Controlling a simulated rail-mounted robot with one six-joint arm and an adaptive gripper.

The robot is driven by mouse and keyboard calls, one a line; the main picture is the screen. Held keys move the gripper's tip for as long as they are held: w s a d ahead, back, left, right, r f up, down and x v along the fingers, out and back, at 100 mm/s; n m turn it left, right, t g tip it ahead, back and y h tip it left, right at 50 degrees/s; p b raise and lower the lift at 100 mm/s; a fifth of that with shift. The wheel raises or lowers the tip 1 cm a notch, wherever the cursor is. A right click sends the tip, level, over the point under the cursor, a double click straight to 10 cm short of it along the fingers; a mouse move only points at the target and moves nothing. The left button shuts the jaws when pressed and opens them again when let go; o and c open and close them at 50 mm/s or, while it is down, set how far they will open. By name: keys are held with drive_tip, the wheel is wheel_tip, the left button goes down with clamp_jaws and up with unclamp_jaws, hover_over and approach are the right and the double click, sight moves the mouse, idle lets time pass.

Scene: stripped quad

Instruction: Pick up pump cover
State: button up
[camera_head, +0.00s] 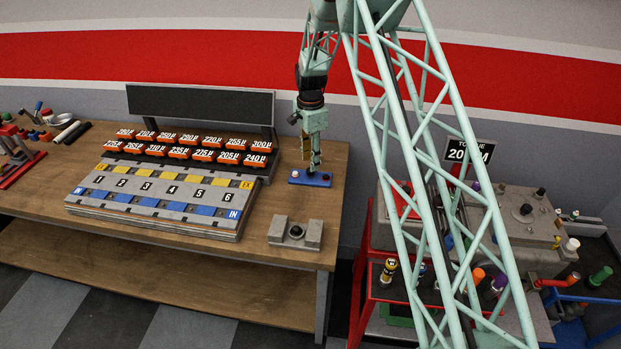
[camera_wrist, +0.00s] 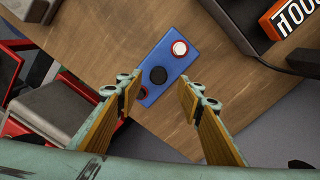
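My gripper (camera_head: 314,160) is pointing down over a small blue plate (camera_head: 316,181) at the right end of the workbench. In the wrist view my gripper (camera_wrist: 158,92) is open, with a finger on each side of the blue plate (camera_wrist: 171,63) and nothing held. The plate carries a white button in a red ring (camera_wrist: 180,48), a black round piece (camera_wrist: 159,75) and a dark button in a red ring (camera_wrist: 141,93). No part is labelled pump cover. I cannot tell whether it is a grey piece with a black knob (camera_head: 296,233) at the bench's front right or a grey machine part (camera_head: 518,208).
A numbered board (camera_head: 160,190) and rows of orange labelled blocks (camera_head: 190,140) fill the middle of the wooden bench (camera_head: 50,205). A dark screen (camera_head: 200,103) stands behind. A red-framed stand (camera_head: 385,292) with grey machinery and coloured handles is at right.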

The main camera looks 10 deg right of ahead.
drive_tip(key=shift+f, duration=0.2)
idle(0.3)
drive_tip(key=shift+s+f+p, duration=0.15)
drive_tip(key=shift+f+p, duration=0.2)
drive_tip(key=shift+f, duration=2.1)
drive_tip(key=c, duration=1.1)
drive_tip(key=shift+r, duration=0.25)
drive_tip(key=shift+r, duration=1.45)
drive_tip(key=s+r+b, duration=0.1)
drive_tip(key=s+b, duration=0.1)
drive_tip(key=s, duration=1.4)
drive_tip(key=shift+a+r+b, duration=0.3)
drive_tip(key=shift+a, duration=0.1)
